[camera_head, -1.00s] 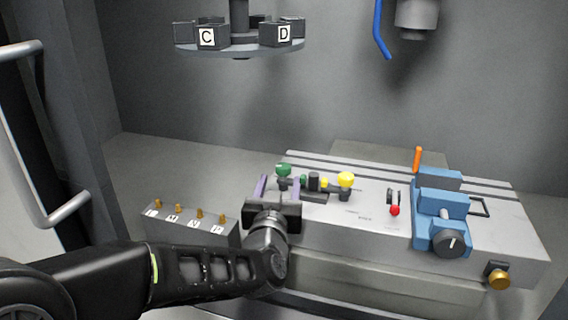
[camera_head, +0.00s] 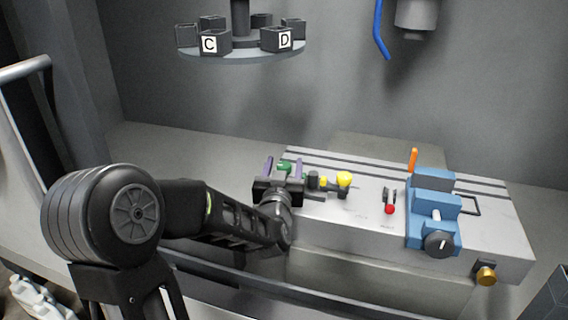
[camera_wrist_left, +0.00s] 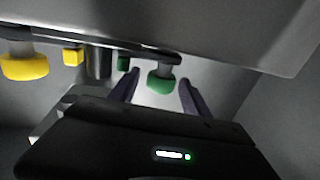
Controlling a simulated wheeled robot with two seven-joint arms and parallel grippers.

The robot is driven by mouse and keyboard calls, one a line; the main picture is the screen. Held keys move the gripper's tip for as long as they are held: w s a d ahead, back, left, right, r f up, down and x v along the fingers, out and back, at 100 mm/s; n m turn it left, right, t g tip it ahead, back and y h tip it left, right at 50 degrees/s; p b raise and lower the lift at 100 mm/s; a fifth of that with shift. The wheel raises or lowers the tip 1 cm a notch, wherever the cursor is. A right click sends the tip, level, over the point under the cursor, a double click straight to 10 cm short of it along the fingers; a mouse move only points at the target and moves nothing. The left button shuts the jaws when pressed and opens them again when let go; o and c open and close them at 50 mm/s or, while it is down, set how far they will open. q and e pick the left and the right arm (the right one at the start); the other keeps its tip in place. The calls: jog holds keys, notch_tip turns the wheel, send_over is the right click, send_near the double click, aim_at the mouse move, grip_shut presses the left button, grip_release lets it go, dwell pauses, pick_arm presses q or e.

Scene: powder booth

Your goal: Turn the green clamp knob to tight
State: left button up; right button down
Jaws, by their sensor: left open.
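The green clamp knob (camera_head: 284,166) stands near the left end of the grey machine table. My left gripper (camera_head: 283,170) is open there, with its two purple fingers on either side of the knob. The left wrist view shows the green knob (camera_wrist_left: 161,82) between the fingertips of my left gripper (camera_wrist_left: 158,88), with a gap on each side. Part of the knob is hidden by the gripper in the head view. The right gripper is not in view.
A yellow knob (camera_head: 344,179) stands right of the green one, with small dark and yellow parts between. A red-tipped lever (camera_head: 390,208) and a blue vise (camera_head: 433,207) are further right. A round carousel (camera_head: 242,50) with lettered boxes hangs above.

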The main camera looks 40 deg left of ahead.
pick_arm(q)
jog(key=shift+c, duration=0.3)
grip_shut()
dwell(0.4)
